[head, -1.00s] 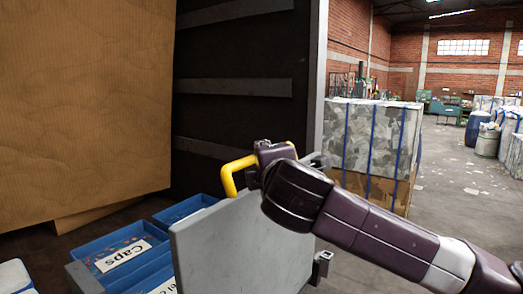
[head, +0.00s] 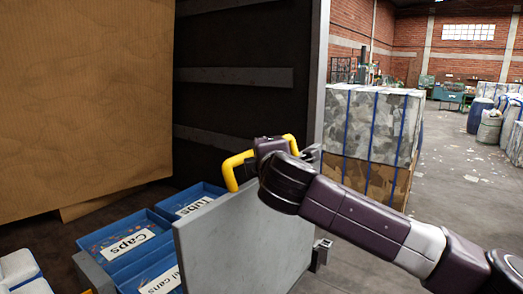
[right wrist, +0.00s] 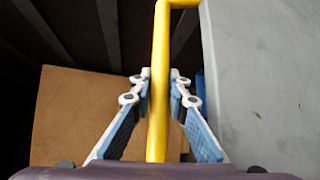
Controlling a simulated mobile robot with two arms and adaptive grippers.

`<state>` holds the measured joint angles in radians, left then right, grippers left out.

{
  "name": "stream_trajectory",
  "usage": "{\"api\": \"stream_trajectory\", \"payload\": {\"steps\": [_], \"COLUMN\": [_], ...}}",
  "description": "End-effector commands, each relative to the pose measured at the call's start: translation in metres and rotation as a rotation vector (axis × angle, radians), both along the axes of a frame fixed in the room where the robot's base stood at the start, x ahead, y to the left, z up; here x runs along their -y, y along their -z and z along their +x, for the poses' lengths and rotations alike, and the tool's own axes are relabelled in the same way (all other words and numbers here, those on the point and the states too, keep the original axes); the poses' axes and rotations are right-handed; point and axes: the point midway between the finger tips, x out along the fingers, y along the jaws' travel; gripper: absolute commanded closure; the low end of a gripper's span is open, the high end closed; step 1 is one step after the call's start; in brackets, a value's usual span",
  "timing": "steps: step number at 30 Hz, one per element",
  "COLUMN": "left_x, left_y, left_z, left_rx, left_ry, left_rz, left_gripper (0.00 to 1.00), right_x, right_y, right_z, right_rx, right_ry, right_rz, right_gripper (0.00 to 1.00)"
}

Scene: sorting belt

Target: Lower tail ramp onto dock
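The tail ramp (head: 235,245) is a grey plate standing nearly upright at the open end of the truck body. It also fills the right side of the right wrist view (right wrist: 265,80). A yellow handle (head: 236,166) sits at its upper edge. My right gripper (right wrist: 161,76) is shut on the handle's yellow bar (right wrist: 160,45), with a blue-padded finger on each side of it. In the head view my right arm comes in from the right and hides part of the handle. My left gripper is in neither view.
Blue bins labelled Caps (head: 128,246) and Tubs (head: 194,207) stand behind the ramp. A large cardboard block (head: 85,90) is at the left. A strapped bale (head: 372,125) stands beyond the truck's edge post (head: 318,75). Floor at the right (head: 465,190) is open.

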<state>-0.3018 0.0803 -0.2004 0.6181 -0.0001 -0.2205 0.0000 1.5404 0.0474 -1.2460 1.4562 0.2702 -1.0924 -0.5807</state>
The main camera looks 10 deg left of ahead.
Motion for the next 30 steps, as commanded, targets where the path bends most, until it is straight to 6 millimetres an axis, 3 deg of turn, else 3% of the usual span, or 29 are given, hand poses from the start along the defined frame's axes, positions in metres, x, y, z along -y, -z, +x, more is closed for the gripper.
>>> {"api": "stream_trajectory", "payload": {"steps": [11, 17, 23, 30], "left_x": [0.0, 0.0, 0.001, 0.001], "left_y": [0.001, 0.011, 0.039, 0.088], "left_z": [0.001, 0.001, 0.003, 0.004], "left_rx": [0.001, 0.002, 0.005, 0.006], "left_ry": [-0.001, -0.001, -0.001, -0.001], "left_rz": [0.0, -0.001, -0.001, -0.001], "left_gripper": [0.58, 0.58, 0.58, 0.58], "right_x": [0.001, 0.012, 0.042, 0.102], "right_y": [0.0, 0.003, 0.009, 0.019], "right_z": [0.0, -0.003, -0.016, -0.04], "right_rx": [0.0, 0.007, 0.029, 0.074], "right_ry": [0.001, 0.002, 0.002, 0.003], "right_rz": [0.001, 0.019, 0.072, 0.18], "right_gripper": [1.0, 1.0, 1.0, 1.0]}}
